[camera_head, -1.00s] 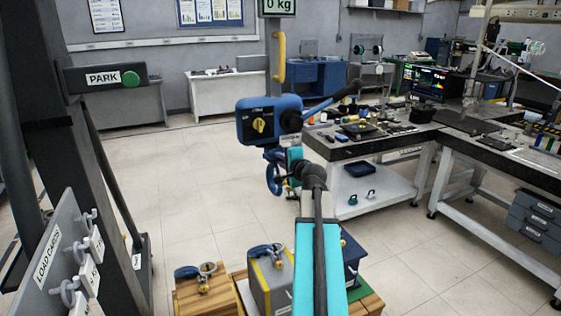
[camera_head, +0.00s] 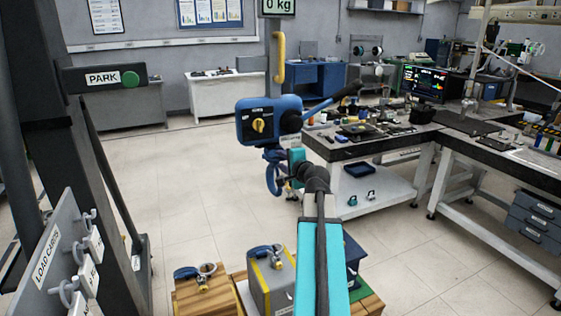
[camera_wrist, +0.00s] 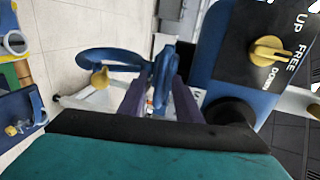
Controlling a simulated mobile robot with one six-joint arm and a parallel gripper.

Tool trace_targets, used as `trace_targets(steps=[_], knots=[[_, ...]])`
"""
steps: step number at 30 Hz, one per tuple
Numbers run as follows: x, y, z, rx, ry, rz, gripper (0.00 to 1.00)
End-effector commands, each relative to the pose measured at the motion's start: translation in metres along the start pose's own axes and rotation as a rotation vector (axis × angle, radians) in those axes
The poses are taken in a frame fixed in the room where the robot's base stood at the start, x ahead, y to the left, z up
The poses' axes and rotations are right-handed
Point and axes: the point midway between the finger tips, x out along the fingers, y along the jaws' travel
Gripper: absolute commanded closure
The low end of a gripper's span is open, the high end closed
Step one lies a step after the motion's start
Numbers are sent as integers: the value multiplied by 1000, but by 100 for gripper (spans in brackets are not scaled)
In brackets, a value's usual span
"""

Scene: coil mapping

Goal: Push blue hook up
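The blue hook (camera_head: 273,180) hangs below the blue hoist body (camera_head: 255,121) in the head view. In the wrist view the hook (camera_wrist: 105,57) curves to the left just beyond my fingers, with a yellow part on it. My gripper (camera_wrist: 161,85) has two dark purple fingers standing apart, open, with a blue part of the hook close to or between their tips. Whether they touch it I cannot tell. The hoist's yellow selector knob (camera_wrist: 268,50) sits by the labels UP, FREE and DOWN. My arm partly hides the hook area in the head view.
A display (camera_head: 278,6) above the hoist reads 0 kg. A PARK post (camera_head: 103,78) and load-cards board (camera_head: 52,265) are at left; a workbench (camera_head: 375,146) is at right.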

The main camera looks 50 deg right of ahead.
Motion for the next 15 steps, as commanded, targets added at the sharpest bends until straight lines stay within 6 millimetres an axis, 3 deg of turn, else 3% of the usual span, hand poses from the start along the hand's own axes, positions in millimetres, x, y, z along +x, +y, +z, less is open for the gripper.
trace_targets(steps=[15], knots=[[-62, 2, 1, 0, 1, -1, 69]])
